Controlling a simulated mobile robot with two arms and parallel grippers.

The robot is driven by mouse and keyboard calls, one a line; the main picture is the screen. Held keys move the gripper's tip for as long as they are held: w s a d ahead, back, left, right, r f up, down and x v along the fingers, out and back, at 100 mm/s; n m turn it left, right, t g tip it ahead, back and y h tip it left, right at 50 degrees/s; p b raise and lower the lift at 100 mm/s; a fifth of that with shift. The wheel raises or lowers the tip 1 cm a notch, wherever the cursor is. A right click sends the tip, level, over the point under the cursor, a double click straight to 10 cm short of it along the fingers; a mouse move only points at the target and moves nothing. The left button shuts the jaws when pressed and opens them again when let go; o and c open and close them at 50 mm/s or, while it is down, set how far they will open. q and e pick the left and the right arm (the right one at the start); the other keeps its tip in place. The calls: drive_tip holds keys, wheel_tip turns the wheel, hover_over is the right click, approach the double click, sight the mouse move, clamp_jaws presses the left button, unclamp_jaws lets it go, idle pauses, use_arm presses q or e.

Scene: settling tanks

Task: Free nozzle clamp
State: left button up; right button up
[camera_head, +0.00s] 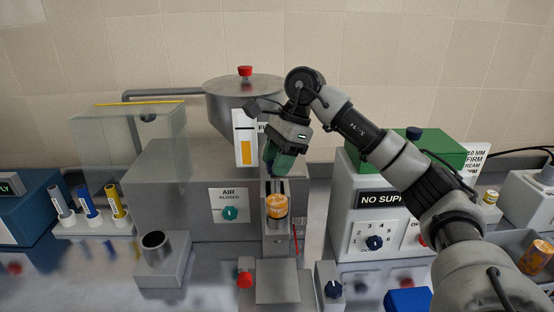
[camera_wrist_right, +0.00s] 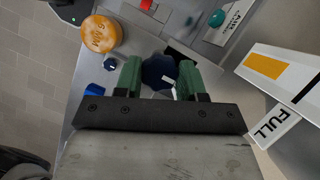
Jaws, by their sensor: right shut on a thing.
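My right gripper (camera_head: 280,163) reaches down in front of the hopper, above the narrow grey stand. In the right wrist view, its green fingers (camera_wrist_right: 160,72) are shut on a dark blue knob (camera_wrist_right: 157,76), one finger on each side. The knob is mostly hidden by the gripper in the head view; I take it for the nozzle clamp but see no label on it. Below the gripper, an orange-lidded jar (camera_head: 277,208) stands in the stand; its lid (camera_wrist_right: 101,34) also shows in the right wrist view. My left gripper is not in view.
The metal hopper (camera_head: 222,104) with a red-knobbed lid stands behind; a white level gauge marked FULL (camera_head: 245,140) is close beside my gripper. A grey box with a teal AIR valve (camera_head: 230,213) is left. The NO SUPPLY control box (camera_head: 382,240) is right, under my arm.

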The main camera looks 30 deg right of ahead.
drive_tip(key=o, duration=0.9)
drive_tip(key=shift+d+r, duration=0.2)
drive_tip(key=shift+r, duration=0.15)
drive_tip(key=v, duration=1)
drive_tip(key=shift+f, duration=0.1)
